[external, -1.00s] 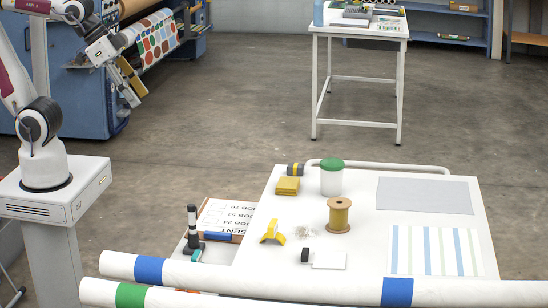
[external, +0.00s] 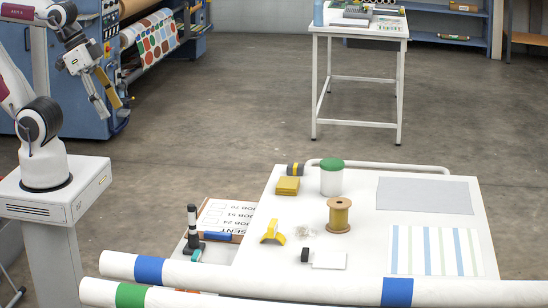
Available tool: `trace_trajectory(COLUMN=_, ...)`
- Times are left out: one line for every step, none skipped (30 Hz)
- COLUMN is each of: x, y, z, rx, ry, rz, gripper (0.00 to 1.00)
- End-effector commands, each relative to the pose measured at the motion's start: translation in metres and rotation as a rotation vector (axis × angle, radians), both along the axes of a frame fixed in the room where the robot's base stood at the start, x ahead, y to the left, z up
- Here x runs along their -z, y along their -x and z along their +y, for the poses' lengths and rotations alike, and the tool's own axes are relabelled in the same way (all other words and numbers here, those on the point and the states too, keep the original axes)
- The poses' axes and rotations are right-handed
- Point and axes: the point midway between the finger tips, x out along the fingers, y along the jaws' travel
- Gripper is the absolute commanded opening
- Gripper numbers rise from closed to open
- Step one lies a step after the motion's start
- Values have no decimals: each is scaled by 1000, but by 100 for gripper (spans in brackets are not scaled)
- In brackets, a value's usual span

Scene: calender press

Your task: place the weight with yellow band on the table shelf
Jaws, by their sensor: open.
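A small dark cylinder with a yellow band (external: 295,169), which looks like the weight, lies on its side at the back left of the white table (external: 370,228). It is just behind a stack of yellow blocks (external: 288,186). A lower surface, perhaps the table shelf (external: 224,252), shows at the table's left side. My gripper (external: 111,110) is open and empty, pointing down in front of the blue press, far to the left of the table and above it.
Near the weight stands a white jar with a green lid (external: 332,178). A spool (external: 339,215) and a yellow clip-like piece (external: 272,232) are on the table. A job board (external: 222,217) and a black upright tool (external: 193,228) are at its left. Long rolls (external: 320,284) cross the front.

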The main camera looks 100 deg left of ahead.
Motion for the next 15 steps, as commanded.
trace_trajectory(x=0, y=0, z=0, rx=0, ry=-1, rz=0, gripper=50)
trace_trajectory(x=0, y=-1, z=0, rx=-1, ry=0, rz=-1, gripper=50)
trace_trajectory(x=-1, y=-2, z=1, rx=-3, ry=-2, rz=-2, gripper=50)
trace_trajectory(x=-1, y=-3, z=2, rx=-4, ry=-3, rz=-3, gripper=50)
trace_trajectory(x=-1, y=-5, z=2, rx=-7, ry=-4, rz=-5, gripper=50)
trace_trajectory(x=-2, y=-8, z=4, rx=-10, ry=-6, rz=-8, gripper=50)
trace_trajectory(x=-3, y=-11, z=5, rx=-13, ry=-9, rz=-12, gripper=50)
trace_trajectory(x=-4, y=-14, z=7, rx=-16, ry=-12, rz=-15, gripper=50)
trace_trajectory(x=-5, y=-19, z=9, rx=-22, ry=-16, rz=-20, gripper=50)
trace_trajectory(x=-6, y=-23, z=11, rx=-26, ry=-20, rz=-26, gripper=50)
trace_trajectory(x=-7, y=-28, z=14, rx=-32, ry=-24, rz=-31, gripper=50)
trace_trajectory(x=-8, y=-35, z=17, rx=-41, ry=-29, rz=-39, gripper=50)
trace_trajectory(x=-10, y=-41, z=20, rx=-47, ry=-34, rz=-46, gripper=50)
trace_trajectory(x=-11, y=-47, z=24, rx=-52, ry=-40, rz=-53, gripper=50)
trace_trajectory(x=-13, y=-56, z=28, rx=-60, ry=-47, rz=-62, gripper=50)
